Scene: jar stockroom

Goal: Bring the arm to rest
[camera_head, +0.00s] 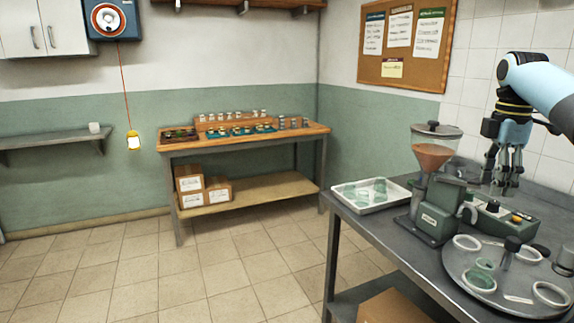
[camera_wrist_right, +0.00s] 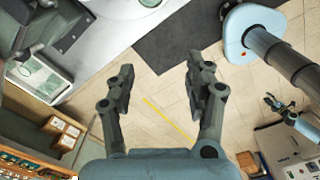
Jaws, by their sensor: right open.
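My right arm comes in from the right in the head view. Its right gripper (camera_head: 503,188) hangs fingers down above the back of the metal counter (camera_head: 388,225), behind the green machine. My left gripper does not show in the head view. A small dark claw with blue parts (camera_wrist_right: 278,104) at the right of the wrist view looks like my left gripper; its jaws are too small to read.
A green filling machine (camera_head: 437,205) with a hopper stands on the counter, beside a white tray (camera_head: 347,201) of green glass pieces. A round turntable (camera_head: 458,272) with white rings sits in front. A wooden bench (camera_head: 222,147) with jars stands at the back wall. The floor between is clear.

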